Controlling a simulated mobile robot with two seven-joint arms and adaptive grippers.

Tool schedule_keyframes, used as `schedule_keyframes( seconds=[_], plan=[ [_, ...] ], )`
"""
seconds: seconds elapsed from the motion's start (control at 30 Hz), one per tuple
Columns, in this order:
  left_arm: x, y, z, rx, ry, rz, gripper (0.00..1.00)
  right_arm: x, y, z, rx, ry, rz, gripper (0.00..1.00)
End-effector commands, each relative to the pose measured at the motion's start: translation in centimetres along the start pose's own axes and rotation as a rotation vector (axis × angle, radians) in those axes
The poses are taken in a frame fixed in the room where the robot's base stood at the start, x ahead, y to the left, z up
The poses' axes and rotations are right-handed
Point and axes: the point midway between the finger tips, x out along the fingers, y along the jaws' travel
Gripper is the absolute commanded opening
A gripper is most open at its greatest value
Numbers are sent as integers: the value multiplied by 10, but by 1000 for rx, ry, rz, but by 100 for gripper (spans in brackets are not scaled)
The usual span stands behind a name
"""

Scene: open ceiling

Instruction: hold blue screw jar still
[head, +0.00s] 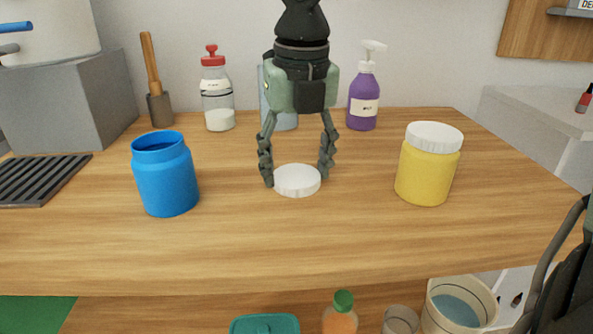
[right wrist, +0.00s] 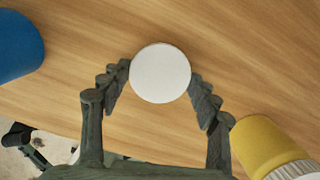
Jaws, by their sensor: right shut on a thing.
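The blue screw jar (head: 166,178) stands upright and open at the left of the wooden table, with no lid on it. It also shows in the right wrist view (right wrist: 18,45) at the upper left edge. My right gripper (head: 298,178) points down at the table's middle, its fingers on either side of a white lid (head: 297,181), shut on it. The lid lies flat, at or very near the table top. The right wrist view shows the lid (right wrist: 160,73) between the fingertips. Dark parts at that view's lower left may be my left gripper; their state is unclear.
A yellow jar (head: 427,170) with a white lid stands to the right. Behind are a pestle and mortar (head: 158,108), a red-capped bottle (head: 217,95) and a purple pump bottle (head: 364,98). A dark rack (head: 40,180) lies far left. The table between the jars and lid is clear.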

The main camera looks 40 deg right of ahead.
Motion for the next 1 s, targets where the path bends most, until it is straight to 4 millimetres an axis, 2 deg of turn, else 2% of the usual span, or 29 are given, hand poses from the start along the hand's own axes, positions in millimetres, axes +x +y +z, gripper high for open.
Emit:
schedule_keyframes(
  seconds=[0.17,0.37,0.47,0.67,0.8,1.0],
  plan=[
    [0,0,1,0,-2,0,82,-7,0,1,1,-2,-1,50],
    [2,0,1,0,-1,1,82,-34,0,5,1,-5,0,50],
    [5,1,3,1,-8,3,82,-61,1,9,2,-7,1,50],
    [12,2,4,2,-11,8,82,-132,1,18,3,-8,0,50],
    [27,6,2,0,-13,18,82,-179,1,23,1,-6,-1,50],
    [41,9,4,1,-19,26,82,-234,1,29,1,-3,-1,50]
  ],
)
